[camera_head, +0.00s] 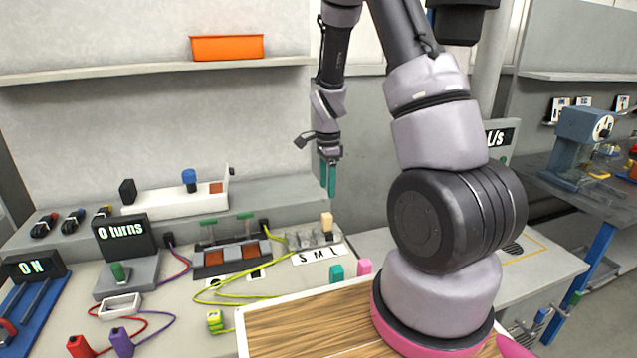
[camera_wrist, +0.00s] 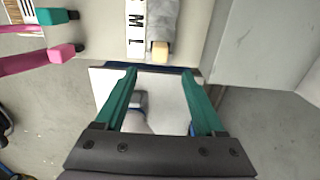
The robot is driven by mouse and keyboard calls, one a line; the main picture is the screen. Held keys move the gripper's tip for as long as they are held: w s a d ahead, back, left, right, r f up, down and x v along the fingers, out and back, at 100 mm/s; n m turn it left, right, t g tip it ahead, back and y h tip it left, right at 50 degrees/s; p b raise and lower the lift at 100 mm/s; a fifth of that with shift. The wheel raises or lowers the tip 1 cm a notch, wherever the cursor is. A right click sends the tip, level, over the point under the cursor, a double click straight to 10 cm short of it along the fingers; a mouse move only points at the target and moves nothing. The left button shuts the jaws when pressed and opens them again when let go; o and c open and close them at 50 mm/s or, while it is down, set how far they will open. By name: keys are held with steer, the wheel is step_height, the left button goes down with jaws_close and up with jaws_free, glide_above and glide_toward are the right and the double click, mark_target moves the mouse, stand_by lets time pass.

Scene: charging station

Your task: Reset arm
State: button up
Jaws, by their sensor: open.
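My gripper (camera_head: 328,178) hangs from my arm in the upper middle of the head view, pointing down, with green fingers. In the wrist view my gripper (camera_wrist: 165,97) has its two green fingers spread wide apart with nothing between them. It is above and apart from the workbench. My arm's large grey and black links fill the right middle of the head view and hide part of the bench behind them.
The bench holds an "0 turns" display (camera_head: 124,236), an "ON" display (camera_head: 35,266), a charging unit with yellow cables (camera_head: 230,257) and an "S M L" strip (camera_head: 320,254). An orange bin (camera_head: 227,47) sits on the shelf. A blue machine (camera_head: 580,140) stands right.

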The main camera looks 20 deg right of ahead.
steer(key=s+a+r+n+t+y, duration=0.1)
steer(key=s+r+n+t, duration=0.15)
steer(key=r, duration=0.75)
steer(key=s+a+r+n+t, duration=0.1)
steer(key=s+r+n, duration=0.2)
steer(key=r, duration=0.6)
steer(key=s+a+r+n+t+y, duration=0.1)
steer(key=s+a+r+n+t, duration=0.1)
steer(key=s+r+n, duration=0.6)
steer(key=s+r+t, duration=0.1)
steer(key=s+r, duration=0.4)
steer(key=s, duration=0.3)
steer(key=shift+s+r+t, duration=0.2)
steer(key=shift+t, duration=0.15)
steer(key=shift+a, duration=0.1)
